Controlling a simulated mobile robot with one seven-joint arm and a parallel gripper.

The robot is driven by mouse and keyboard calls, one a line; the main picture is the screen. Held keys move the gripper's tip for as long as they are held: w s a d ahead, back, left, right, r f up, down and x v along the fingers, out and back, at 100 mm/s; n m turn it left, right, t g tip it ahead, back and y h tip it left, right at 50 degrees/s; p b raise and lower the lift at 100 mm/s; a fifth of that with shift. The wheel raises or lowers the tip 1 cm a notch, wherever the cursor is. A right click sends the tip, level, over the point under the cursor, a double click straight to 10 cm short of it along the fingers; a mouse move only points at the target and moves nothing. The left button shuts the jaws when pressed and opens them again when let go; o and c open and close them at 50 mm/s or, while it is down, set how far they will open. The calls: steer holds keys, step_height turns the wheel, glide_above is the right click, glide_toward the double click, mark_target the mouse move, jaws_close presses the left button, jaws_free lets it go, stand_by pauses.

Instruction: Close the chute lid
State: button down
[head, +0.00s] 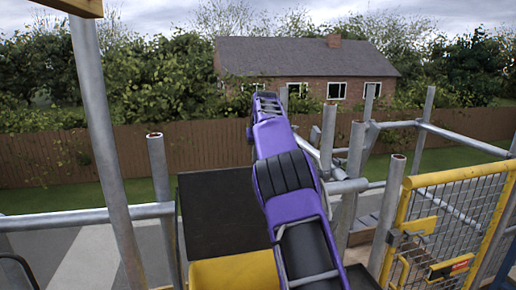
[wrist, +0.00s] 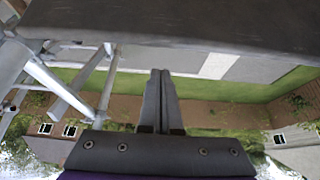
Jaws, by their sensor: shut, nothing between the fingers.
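The chute lid (head: 222,212) is a flat dark panel in the head view, left of my purple arm. It stands at the far side of a yellow chute top (head: 235,272); my arm hides its right part, and its exact tilt is hard to judge. In the wrist view a dark flat surface, which looks like the lid (wrist: 200,22), spans the top of the picture. My gripper (wrist: 160,73) is shut and empty, its fingertips pointing toward that surface's edge. I cannot tell whether they touch. In the head view the fingers are hidden beyond my arm.
Scaffold poles stand left (head: 160,170) and right (head: 350,190) of the lid, close to my arm. A yellow mesh gate (head: 445,230) is at the right. A wooden fence (head: 120,155) and a brick house (head: 310,75) lie well beyond.

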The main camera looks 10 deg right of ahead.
steer(key=shift+s+r+b, duration=0.15)
steer(key=shift+s+b, duration=0.4)
steer(key=shift+s, duration=0.4)
steer(key=shift+s+r+b, duration=0.15)
steer(key=shift+s+b, duration=0.4)
steer(key=shift+s, duration=0.4)
